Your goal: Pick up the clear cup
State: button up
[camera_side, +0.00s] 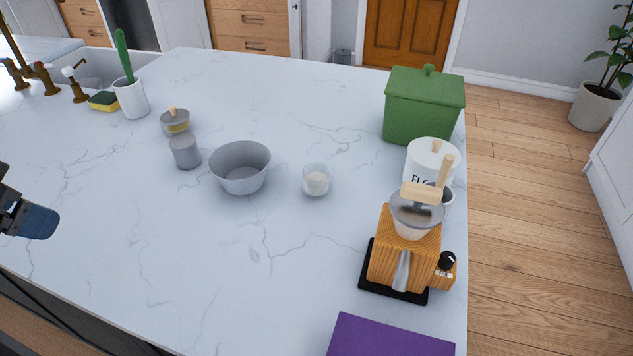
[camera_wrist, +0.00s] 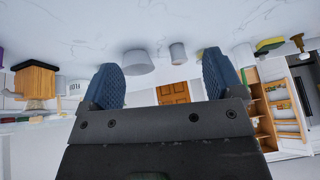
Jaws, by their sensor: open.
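The clear cup (camera_side: 317,180) stands upright on the white marble counter in the side view, just right of the grey bowl (camera_side: 240,168). It holds something whitish. My gripper (camera_side: 35,222) is at the far left of the side view, well apart from the cup. In the wrist view my gripper (camera_wrist: 160,65) shows two blue fingers spread wide with nothing between them. That view is upside down; the bowl (camera_wrist: 138,63) shows between the fingers, and I cannot make out the clear cup there.
A grey cup (camera_side: 185,152) and a lidded jar (camera_side: 175,121) stand left of the bowl. A wooden grinder (camera_side: 405,262), a white canister (camera_side: 430,160), a green box (camera_side: 423,108) and a purple block (camera_side: 388,338) line the right side. The counter's front left is clear.

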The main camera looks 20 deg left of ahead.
jog(key=w+f+m+t+y, duration=0.2)
jog(key=w+m+t+y, duration=0.3)
jog(key=w+m, duration=1.3)
jog(key=w+d+f+m+h, duration=0.2)
jog(key=d+m+h, duration=0.2)
jog(key=d+m, duration=0.3)
jog(key=w+d+f+m+t+h, duration=0.1)
jog(key=w+d+f+m+h, duration=0.1)
jog(key=d+m, duration=0.5)
jog(key=w+d+f+m+h, duration=0.1)
jog(key=d+f+m+h, duration=0.3)
jog(key=d+m, duration=0.4)
jog(key=shift+w+d+f+t+h, duration=0.2)
jog(key=shift+d+h, duration=0.1)
jog(key=shift+h, duration=0.1)
jog(key=shift+w+d+f+t+h, duration=0.1)
jog(key=shift+w+d+h, duration=0.1)
jog(key=shift+d+h, duration=0.15)
jog(key=shift+w+d+f, duration=0.15)
jog(key=shift+w+d, duration=0.05)
send_near(325, 173)
jog(key=x, duration=0.3)
jog(key=shift+d, duration=0.1)
jog(key=shift+x, duration=2.75)
jog(key=shift+c, duration=0.4)
